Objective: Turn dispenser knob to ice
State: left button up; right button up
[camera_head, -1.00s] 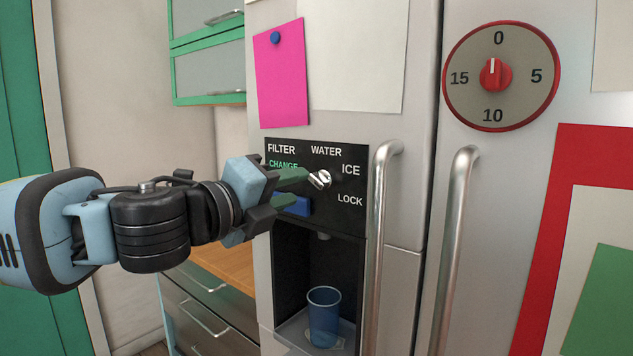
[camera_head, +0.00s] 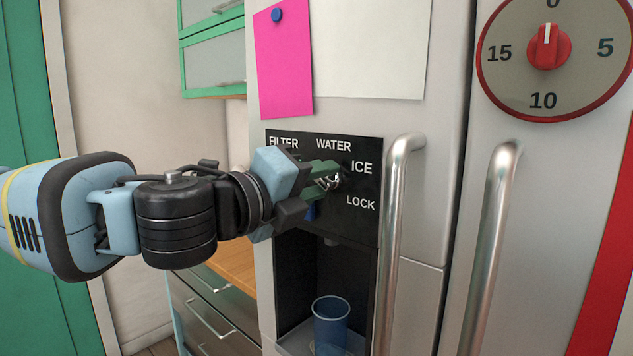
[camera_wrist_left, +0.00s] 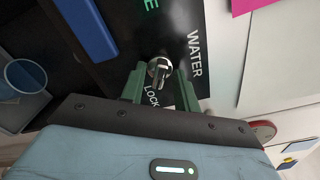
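The dispenser knob (camera_head: 334,181) is a small metal knob on the black dispenser panel (camera_head: 366,226). It sits amid the printed words FILTER, WATER, ICE and LOCK, with ICE (camera_head: 361,168) to its upper right. My left gripper (camera_head: 328,180) reaches in from the left with its green fingers on either side of the knob. In the left wrist view the knob (camera_wrist_left: 160,68) sits between the two fingertips, which appear to touch it. The fingers partly hide the knob in the head view, so its pointing direction is unclear. My right gripper is not in view.
Below the panel, a blue cup (camera_head: 331,322) stands in the dispenser recess. A long door handle (camera_head: 391,240) stands just right of the panel, with a second handle (camera_head: 491,250) farther right. A red-rimmed timer dial (camera_head: 547,50) is at the upper right.

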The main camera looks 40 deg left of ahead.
pick_arm(q)
grip_shut()
jog(key=shift+a+n, duration=0.1)
jog(key=shift+n, duration=0.2)
jog(key=shift+n+b, duration=0.55)
jog(key=shift+n, duration=0.45)
jog(key=n+b, duration=0.1)
jog(key=n, duration=0.2)
jog(key=shift+n, duration=0.4)
jog(key=n+b, duration=0.2)
jog(key=n, duration=0.3)
jog(key=shift+r, duration=0.15)
jog(key=shift+r+n+b, duration=0.1)
jog(key=shift+n+b, duration=0.2)
